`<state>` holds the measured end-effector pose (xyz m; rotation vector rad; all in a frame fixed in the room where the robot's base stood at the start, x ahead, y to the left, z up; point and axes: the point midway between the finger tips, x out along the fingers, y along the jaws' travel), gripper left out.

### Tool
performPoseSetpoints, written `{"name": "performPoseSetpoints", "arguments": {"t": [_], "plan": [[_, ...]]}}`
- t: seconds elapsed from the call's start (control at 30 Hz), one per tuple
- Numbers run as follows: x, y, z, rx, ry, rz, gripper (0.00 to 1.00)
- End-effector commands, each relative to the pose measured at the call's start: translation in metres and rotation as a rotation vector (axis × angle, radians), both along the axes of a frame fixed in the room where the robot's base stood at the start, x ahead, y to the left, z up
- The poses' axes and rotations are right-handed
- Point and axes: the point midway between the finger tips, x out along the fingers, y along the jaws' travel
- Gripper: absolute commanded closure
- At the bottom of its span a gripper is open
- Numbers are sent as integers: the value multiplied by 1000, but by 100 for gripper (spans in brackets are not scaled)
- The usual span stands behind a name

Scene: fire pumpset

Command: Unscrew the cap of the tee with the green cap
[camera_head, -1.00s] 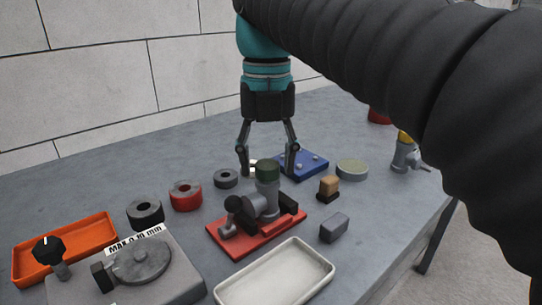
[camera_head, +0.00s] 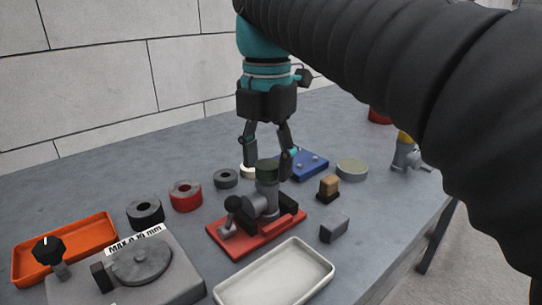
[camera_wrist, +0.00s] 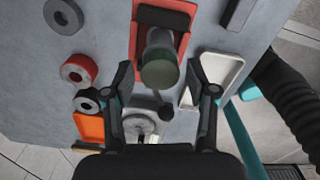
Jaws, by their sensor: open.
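The tee with the green cap stands upright as a grey pipe fitting (camera_head: 265,200) clamped on a red base (camera_head: 227,239). Its dark green cap (camera_head: 267,171) is on top. In the wrist view the round cap (camera_wrist: 160,74) lies between the fingertips, with a gap on each side. My gripper (camera_head: 267,170) is open and empty, pointing down at the cap. It also shows in the wrist view (camera_wrist: 159,72). In the head view the cap partly covers the space between the fingers; I cannot tell the exact height of the fingertips against it.
A white tray (camera_head: 322,262) lies in front. Several rings, including a red ring (camera_head: 186,196), stand to the left, with an orange tray (camera_head: 108,225) and a grey gauge block (camera_head: 185,267).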

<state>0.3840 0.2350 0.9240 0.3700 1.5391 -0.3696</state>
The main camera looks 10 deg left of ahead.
Motion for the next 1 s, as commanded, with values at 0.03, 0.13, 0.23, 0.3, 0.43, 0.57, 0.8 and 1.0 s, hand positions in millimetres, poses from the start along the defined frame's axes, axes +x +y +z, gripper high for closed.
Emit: {"name": "performPoseSetpoints", "arguments": {"t": [0.03,0.13,0.23,0.3,0.43,0.57,0.8,1.0], "plan": [[0,0,0,0,0,-53,43],[0,0,0,0,0,-153,43],[0,0,0,0,0,-216,43],[0,0,0,0,0,-237,43],[0,0,0,0,0,-301,43],[0,0,0,0,0,-441,43],[0,0,0,0,0,-627,43],[0,0,0,0,0,-728,43]]}}
